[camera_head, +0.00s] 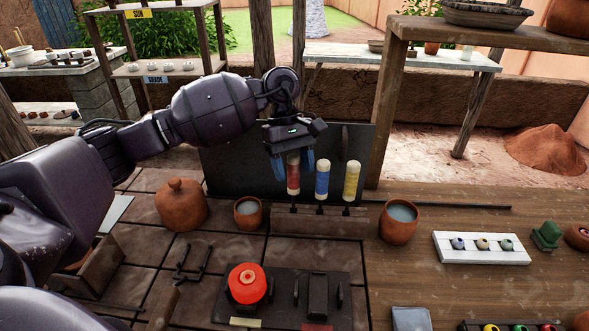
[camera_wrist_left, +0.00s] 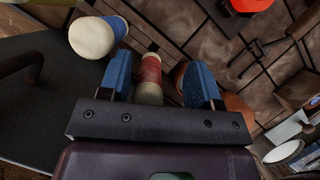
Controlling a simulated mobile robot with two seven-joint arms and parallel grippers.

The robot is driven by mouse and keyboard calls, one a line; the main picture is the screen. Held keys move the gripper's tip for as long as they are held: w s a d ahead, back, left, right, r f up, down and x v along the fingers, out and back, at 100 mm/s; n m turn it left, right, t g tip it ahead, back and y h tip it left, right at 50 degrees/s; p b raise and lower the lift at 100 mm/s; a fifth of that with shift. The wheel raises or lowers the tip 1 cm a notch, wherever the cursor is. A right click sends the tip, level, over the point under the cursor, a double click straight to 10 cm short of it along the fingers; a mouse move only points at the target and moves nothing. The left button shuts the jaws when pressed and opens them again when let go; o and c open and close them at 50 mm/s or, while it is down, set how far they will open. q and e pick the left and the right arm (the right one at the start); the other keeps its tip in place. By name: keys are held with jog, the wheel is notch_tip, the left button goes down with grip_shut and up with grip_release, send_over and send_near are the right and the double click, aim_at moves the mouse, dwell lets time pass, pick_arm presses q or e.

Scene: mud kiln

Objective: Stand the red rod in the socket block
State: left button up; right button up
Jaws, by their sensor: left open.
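The red rod (camera_head: 293,176) has pale ends and stands upright at the left of a row, on a thin dark stem above a long brown block (camera_head: 318,223). A blue rod (camera_head: 322,180) and a yellow rod (camera_head: 351,182) stand beside it. My left gripper (camera_head: 292,165) is open, its blue fingers on either side of the red rod's upper part. In the left wrist view the red rod (camera_wrist_left: 151,74) shows between the spread fingers; contact cannot be told. A dark block (camera_head: 318,296) sits on a black base in front; I cannot tell which is the socket block. My right gripper is out of view.
A dark panel (camera_head: 240,160) stands behind the rods. Clay pots (camera_head: 181,205) and (camera_head: 249,212) are left of the block, and a cup (camera_head: 398,222) is right. A red round piece (camera_head: 247,283) sits in front. A white tray (camera_head: 484,248) lies farther right.

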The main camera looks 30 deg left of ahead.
pick_arm(q)
jog(key=v, duration=0.4)
jog(key=shift+v, duration=3)
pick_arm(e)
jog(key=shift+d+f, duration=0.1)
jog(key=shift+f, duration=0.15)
